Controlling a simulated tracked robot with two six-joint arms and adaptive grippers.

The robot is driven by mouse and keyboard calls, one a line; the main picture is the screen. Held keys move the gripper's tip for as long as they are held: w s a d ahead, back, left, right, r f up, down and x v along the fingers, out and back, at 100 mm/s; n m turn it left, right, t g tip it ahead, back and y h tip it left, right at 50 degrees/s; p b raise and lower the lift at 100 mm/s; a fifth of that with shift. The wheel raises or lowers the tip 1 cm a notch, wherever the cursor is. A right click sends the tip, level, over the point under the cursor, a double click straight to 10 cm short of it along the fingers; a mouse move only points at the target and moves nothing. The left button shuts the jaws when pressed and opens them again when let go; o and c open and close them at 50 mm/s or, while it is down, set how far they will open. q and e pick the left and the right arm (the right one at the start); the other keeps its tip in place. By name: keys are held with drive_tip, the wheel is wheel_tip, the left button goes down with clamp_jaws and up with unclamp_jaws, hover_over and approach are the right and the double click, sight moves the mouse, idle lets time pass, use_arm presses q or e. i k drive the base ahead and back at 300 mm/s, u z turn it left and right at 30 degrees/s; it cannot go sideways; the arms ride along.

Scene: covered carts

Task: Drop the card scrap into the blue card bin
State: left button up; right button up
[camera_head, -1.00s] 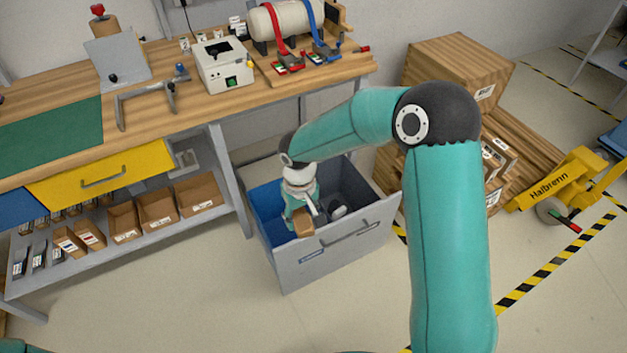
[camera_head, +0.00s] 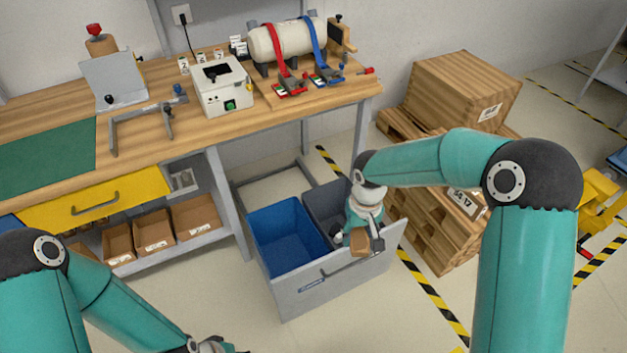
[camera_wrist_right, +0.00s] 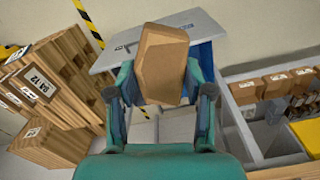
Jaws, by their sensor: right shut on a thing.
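The card scrap (camera_head: 359,243) is a small brown block. My right gripper (camera_head: 357,236) is shut on it, above the front right of the open grey drawer. In the right wrist view the scrap (camera_wrist_right: 162,62) sits between the two fingers. The blue card bin (camera_head: 288,238) is the left compartment of the drawer and looks empty inside. The scrap and gripper are to the right of it in the head view. A strip of blue shows beside the scrap in the wrist view. My left gripper (camera_head: 215,345) is partly cut off at the bottom edge; its jaws are unclear.
A dark grey bin (camera_head: 322,204) is beside the blue one, partly hidden by my right gripper. The drawer's front panel (camera_head: 335,272) stands out below the workbench (camera_head: 200,122). Wooden pallets with boxes (camera_head: 465,92) stand to the right. The floor in front is clear.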

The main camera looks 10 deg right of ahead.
sight(293, 265)
drive_tip(key=i, duration=0.95)
drive_tip(key=u, duration=0.65)
